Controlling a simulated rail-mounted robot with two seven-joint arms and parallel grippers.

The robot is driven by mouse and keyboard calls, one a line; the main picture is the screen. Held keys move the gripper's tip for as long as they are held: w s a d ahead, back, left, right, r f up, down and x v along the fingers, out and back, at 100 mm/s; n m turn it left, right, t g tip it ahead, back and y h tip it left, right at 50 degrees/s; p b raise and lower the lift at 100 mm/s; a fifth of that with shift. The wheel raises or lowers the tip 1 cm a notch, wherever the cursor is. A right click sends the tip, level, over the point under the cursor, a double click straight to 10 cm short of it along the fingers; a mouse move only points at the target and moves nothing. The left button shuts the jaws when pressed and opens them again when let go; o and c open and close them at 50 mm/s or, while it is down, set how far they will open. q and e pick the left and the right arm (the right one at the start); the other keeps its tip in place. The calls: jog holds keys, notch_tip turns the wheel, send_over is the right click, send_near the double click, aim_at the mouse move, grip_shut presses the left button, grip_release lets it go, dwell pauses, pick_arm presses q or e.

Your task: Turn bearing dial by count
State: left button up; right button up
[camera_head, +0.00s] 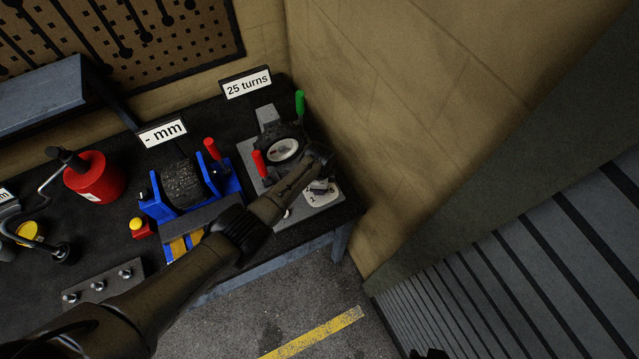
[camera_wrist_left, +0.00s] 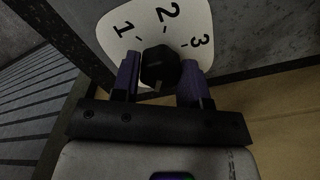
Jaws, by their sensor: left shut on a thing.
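A black dial knob (camera_wrist_left: 158,66) sits on a white plate (camera_wrist_left: 118,38) marked 1, 2 and 3 in the left wrist view. My left gripper (camera_wrist_left: 162,82) is shut on the knob, one purple finger on each side. A small light pointer mark on the knob faces the gripper, away from the numbers. In the head view the white plate (camera_head: 323,199) lies at the right end of the bench, partly covered by my left gripper (camera_head: 320,183). Behind it stands a black round bearing unit (camera_head: 283,150) with red and green handles. A sign (camera_head: 246,86) reads "25 turns".
A blue fixture (camera_head: 216,173) with a black roller stands left of the bearing unit, under a "- mm" sign (camera_head: 162,133). A red can (camera_head: 93,177) and a grey bolt block (camera_head: 104,281) are further left. A wall closes the right side.

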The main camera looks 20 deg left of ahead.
pick_arm(q)
jog(key=o, duration=0.9)
notch_tip(320, 180, up, 6)
jog(key=shift+f+p, duration=0.2)
jog(key=shift+p, duration=0.9)
jog(key=shift+r, duration=4.1)
